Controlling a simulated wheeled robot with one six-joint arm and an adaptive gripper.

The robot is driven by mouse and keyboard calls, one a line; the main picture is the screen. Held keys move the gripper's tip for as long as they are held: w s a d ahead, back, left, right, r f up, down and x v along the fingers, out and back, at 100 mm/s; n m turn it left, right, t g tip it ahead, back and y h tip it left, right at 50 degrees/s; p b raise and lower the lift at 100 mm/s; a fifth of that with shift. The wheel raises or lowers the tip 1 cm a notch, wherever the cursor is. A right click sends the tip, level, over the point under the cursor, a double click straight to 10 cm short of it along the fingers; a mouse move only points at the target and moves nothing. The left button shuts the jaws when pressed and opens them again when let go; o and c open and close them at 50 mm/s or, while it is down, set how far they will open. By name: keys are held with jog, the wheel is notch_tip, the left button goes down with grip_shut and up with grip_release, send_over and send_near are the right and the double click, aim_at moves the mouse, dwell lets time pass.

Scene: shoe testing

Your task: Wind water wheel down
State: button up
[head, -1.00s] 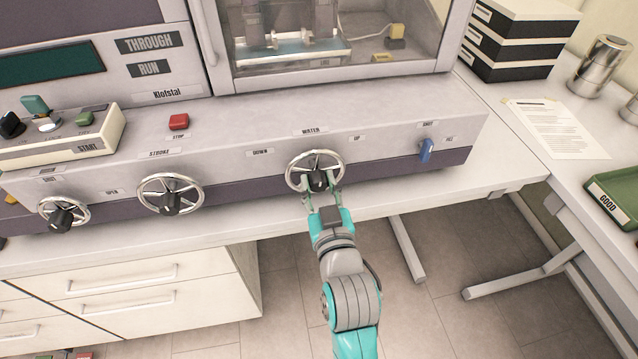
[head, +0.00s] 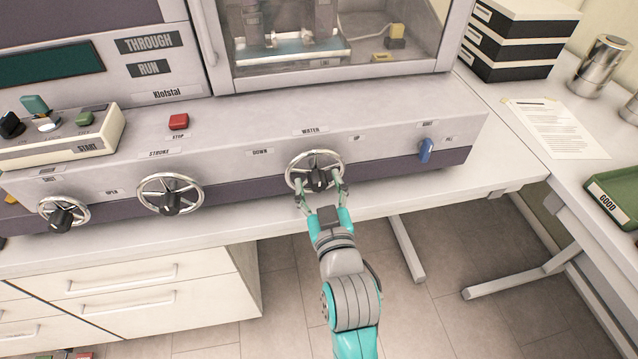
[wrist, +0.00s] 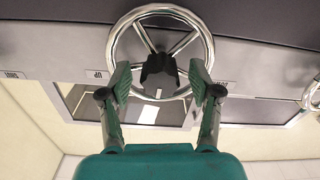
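The water wheel (head: 315,158) is a chrome handwheel with a black hub on the machine's front panel. It sits under the WATER label (head: 311,131), between the DOWN label (head: 260,151) and the UP label at its right. My gripper (head: 321,190) is at the wheel's lower part with its fingers spread. In the wrist view the wheel (wrist: 160,12) fills the upper middle. The two fingertips of my gripper (wrist: 160,82) stand wide apart, one on each side of the black hub (wrist: 158,70), overlapping the lower rim in view. Whether they touch the rim is unclear.
The stroke wheel (head: 170,177) and a smaller wheel (head: 62,213) are to the left. A blue lever (head: 425,150) is to the right. The bench edge (head: 400,203) runs below the panel. A red stop button (head: 179,121) sits above.

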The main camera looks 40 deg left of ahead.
jog(key=v, duration=1.2)
dwell(0.6)
jog(key=s+d+f+m+t+h, duration=0.15)
jog(key=d+f, duration=0.25)
jog(key=d, duration=0.4)
jog(key=s+d+f+m+t+h, duration=0.1)
jog(key=s+d+f+m+h, duration=0.15)
jog(key=d+f, duration=0.35)
jog(key=s+d+f+m+t+h, duration=0.1)
jog(key=d+f+m+h, duration=0.15)
jog(key=d, duration=0.65)
jog(key=s+d+m+h, duration=0.2)
jog(key=s+d, duration=0.4)
jog(key=s, duration=0.3)
jog(key=s+d+f+m+h, duration=0.1)
jog(key=s+d+m+h, duration=0.2)
jog(key=s, duration=0.6)
jog(key=d+h, duration=0.2)
jog(key=d, duration=0.1)
jog(key=shift+d+f, duration=0.3)
jog(key=shift+d, duration=0.1)
